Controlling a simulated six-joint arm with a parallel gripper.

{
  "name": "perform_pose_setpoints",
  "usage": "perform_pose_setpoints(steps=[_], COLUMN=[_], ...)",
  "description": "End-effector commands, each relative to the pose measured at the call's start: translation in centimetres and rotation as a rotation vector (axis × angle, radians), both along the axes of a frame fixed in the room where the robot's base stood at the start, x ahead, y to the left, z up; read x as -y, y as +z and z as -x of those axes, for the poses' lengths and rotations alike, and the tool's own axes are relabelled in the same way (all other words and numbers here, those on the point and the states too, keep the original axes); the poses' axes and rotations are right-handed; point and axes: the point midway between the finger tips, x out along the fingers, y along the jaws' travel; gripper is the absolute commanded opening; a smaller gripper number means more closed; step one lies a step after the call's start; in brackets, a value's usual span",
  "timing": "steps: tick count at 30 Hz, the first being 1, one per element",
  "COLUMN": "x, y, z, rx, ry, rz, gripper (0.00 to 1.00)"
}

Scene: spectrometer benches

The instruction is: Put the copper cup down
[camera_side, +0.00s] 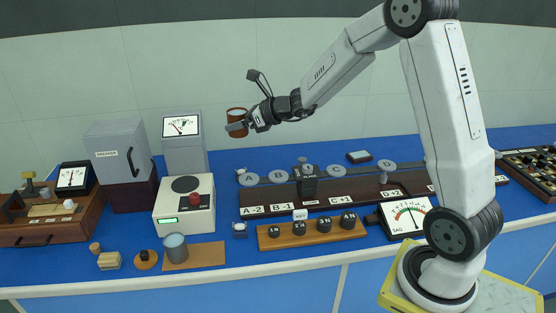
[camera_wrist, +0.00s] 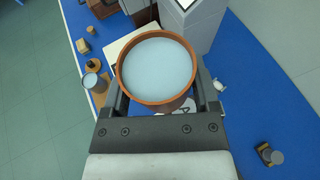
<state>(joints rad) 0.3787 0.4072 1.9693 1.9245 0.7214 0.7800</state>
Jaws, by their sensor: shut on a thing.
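The copper cup (camera_side: 237,115) is held by my gripper (camera_side: 240,126) high above the bench in the side view. In the wrist view the cup (camera_wrist: 158,101) sits between the two fingers of my gripper (camera_wrist: 157,92), upright, with pale blue content or a pale interior inside its copper rim. My gripper is shut on the cup. Below it in the side view is the blue bench top (camera_side: 225,228). A grey-blue cup (camera_side: 176,248) stands on a tan board (camera_side: 208,255) at the front left.
A white hotplate-like device (camera_side: 184,222) with a dark round top stands below left. A grey cabinet (camera_side: 184,152) with a dial stands behind it. A row of dark weights sits in a wooden block (camera_side: 312,235). A long dark rail (camera_side: 345,191) with discs lies behind.

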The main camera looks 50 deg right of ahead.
Motion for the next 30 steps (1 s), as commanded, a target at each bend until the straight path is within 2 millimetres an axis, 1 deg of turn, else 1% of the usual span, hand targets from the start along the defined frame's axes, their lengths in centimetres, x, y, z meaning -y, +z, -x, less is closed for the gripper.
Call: perform_pose_setpoints(steps=[1, 6, 9, 14, 17, 23, 26, 30], x=[1.4, 5.6, 8.1, 12.4, 15.0, 20.1, 22.6, 25.9], y=[-0.2, -1.0, -1.7, -3.1, -4.2, -6.7, -8.0, -10.1], z=[-0.6, -2.0, -2.4, -2.6, -2.3, -0.9, 0.1, 2.0], rx=[0.002, 0.001, 0.0, -0.001, 0.001, 0.0, 0.0, 0.0], ry=[0.003, 0.03, 0.048, 0.077, 0.096, 0.131, 0.149, 0.17], rz=[-0.001, -0.001, -0.001, -0.002, -0.001, -0.003, -0.002, -0.003], gripper=[0.05, 0.05, 0.05, 0.05, 0.05, 0.05, 0.05, 0.05])
